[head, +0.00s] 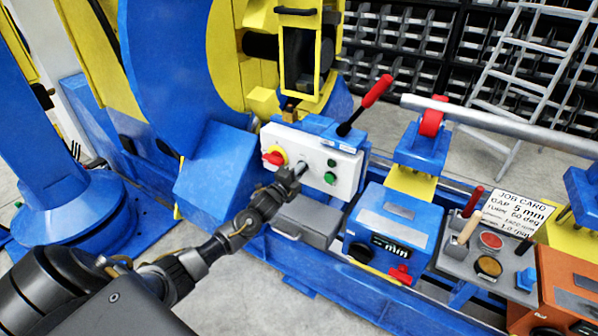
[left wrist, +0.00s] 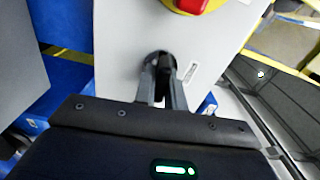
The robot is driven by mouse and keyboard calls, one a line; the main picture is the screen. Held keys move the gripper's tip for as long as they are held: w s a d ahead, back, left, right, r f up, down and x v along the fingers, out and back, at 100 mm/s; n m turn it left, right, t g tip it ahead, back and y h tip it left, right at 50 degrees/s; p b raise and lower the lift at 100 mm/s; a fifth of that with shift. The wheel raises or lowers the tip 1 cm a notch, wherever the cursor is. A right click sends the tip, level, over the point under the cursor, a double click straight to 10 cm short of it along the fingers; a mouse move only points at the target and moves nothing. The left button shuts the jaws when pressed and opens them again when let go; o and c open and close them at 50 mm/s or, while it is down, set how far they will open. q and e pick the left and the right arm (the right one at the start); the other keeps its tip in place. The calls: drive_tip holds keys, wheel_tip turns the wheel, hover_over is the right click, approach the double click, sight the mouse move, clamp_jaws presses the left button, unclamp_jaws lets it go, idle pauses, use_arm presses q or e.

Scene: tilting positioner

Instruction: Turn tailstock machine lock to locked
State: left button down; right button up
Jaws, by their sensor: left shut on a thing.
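The white control panel (head: 342,172) of the tailstock faces me on the blue machine. My left gripper (head: 299,168) is at the panel's front, right of a red rotary handle on a yellow plate (head: 274,157). In the left wrist view the fingers (left wrist: 163,80) are shut on a small dark knob, which I take as the machine lock (left wrist: 156,57). The fingers hide most of the lock, so I cannot tell its turn. A small label (left wrist: 191,72) sits beside it. My right gripper is in neither view.
A red-tipped lever (head: 376,92) rises above the panel. A grey box (head: 308,217) is below it. A blue unit with a display (head: 392,235) and a job card (head: 515,212) stand to the right.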

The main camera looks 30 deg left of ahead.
use_arm(q)
drive_tip(key=shift+m, duration=0.5)
drive_tip(key=c, duration=1.5)
unclamp_jaws()
drive_tip(key=shift+o, duration=0.2)
drive_tip(key=s, duration=1)
drive_tip(key=shift+s+d, duration=0.15)
drive_tip(key=shift+s, duration=0.25)
